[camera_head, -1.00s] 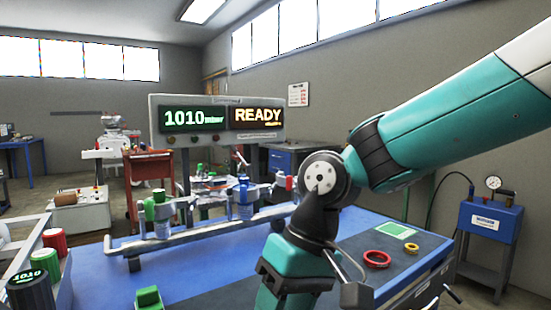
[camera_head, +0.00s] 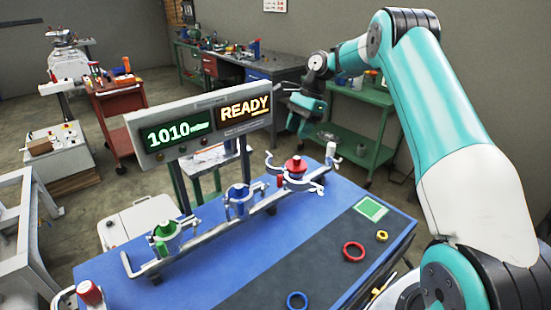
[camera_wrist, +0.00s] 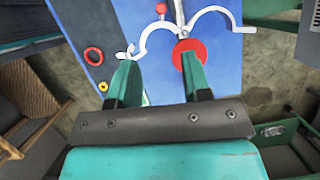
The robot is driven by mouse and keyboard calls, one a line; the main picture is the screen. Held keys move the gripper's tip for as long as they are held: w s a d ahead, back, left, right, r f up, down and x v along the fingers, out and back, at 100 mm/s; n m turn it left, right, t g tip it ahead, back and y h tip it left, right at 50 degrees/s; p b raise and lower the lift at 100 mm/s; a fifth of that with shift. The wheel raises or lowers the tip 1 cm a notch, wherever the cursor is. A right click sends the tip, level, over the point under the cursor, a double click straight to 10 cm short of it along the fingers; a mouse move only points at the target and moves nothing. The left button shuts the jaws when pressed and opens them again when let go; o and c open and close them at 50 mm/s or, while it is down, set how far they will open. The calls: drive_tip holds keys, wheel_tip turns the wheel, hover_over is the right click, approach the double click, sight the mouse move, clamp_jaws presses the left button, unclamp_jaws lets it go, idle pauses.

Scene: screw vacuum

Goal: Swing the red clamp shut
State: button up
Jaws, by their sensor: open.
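The red clamp (camera_head: 317,187) is at the right end of the pipe. Its two pale curved jaws are spread wide on either side of the red flange piece (camera_head: 295,165). In the wrist view one jaw (camera_wrist: 215,12) curves right and the other (camera_wrist: 146,36) curves left, with a small fastener at its end. The red piece (camera_wrist: 187,45) is partly hidden by my right finger. My gripper (camera_wrist: 160,62) is open and empty, with the left jaw's end near its left finger; contact cannot be told. In the head view my gripper (camera_head: 300,122) is beyond the clamp.
The blue (camera_head: 239,199) and green (camera_head: 165,232) stations stand along the pipe to the left. The display (camera_head: 205,120) rises behind them. Red (camera_head: 353,251), yellow (camera_head: 382,236) and blue (camera_head: 297,300) rings lie on the dark mat. A green bench (camera_head: 350,150) stands behind the table.

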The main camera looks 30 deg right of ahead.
sight(281, 175)
drive_tip(key=x, duration=0.5)
drive_tip(key=p+x, duration=0.1)
drive_tip(key=x, duration=1.1)
drive_tip(key=shift+w+d+f, duration=0.15)
drive_tip(key=shift+d+f, duration=0.05)
drive_tip(key=shift+f, duration=0.05)
clamp_jaws()
